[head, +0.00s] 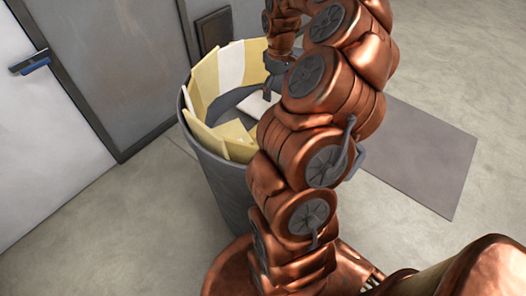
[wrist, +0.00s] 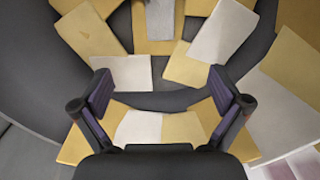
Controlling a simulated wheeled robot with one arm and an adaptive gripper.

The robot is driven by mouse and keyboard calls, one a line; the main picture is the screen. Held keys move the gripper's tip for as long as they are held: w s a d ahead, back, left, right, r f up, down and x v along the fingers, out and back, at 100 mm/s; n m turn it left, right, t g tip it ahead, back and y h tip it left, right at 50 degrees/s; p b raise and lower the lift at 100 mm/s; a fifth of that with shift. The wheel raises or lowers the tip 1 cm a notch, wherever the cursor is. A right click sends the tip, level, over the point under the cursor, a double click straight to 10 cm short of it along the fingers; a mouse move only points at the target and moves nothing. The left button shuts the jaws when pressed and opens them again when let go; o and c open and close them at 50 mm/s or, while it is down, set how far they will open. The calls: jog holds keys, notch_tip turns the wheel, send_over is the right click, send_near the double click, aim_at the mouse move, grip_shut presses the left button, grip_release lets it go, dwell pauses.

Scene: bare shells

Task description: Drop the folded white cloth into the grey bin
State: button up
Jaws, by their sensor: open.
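The grey bin (head: 222,185) stands on the floor left of my arm, its open top facing up. Several flat white and yellow pieces are inside it. A white folded piece (head: 257,104) lies inside below my gripper (head: 270,88); it looks like the cloth, but I cannot tell it surely from the other white pieces. In the wrist view my gripper (wrist: 160,90) is open, with nothing held between its fingers. A white piece (wrist: 125,73) lies below near the left fingertip, and another white piece (wrist: 138,127) shows between the fingers. My arm hides the bin's right side.
Yellow pieces (head: 206,80) lean around the bin's inner wall. A flat grey mat (head: 420,155) lies on the floor at right. The floor at lower left is clear.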

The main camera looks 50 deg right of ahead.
notch_tip(320, 180, up, 11)
dwell(0.4)
jog(key=shift+f, duration=0.15)
dwell(0.4)
jog(key=s+a+r+n+p, duration=0.1)
jog(key=s+a+r+p, duration=0.2)
jog(key=a, duration=0.9)
jog(key=a+r+n+p, duration=0.15)
jog(key=a+r, duration=0.35)
jog(key=a, duration=0.7)
jog(key=s+a+f+m+g+p, duration=0.1)
jog(key=s+a+m+p, duration=0.1)
jog(key=s+a, duration=0.3)
jog(key=s+a+f+m+p, duration=0.1)
jog(key=s+a+p, duration=0.2)
jog(key=s, duration=1)
jog(key=a, duration=0.3)
jog(key=shift+s+f+m+g+p, duration=0.15)
jog(key=shift+f+m+g+p, duration=0.15)
jog(key=shift+m+g, duration=0.1)
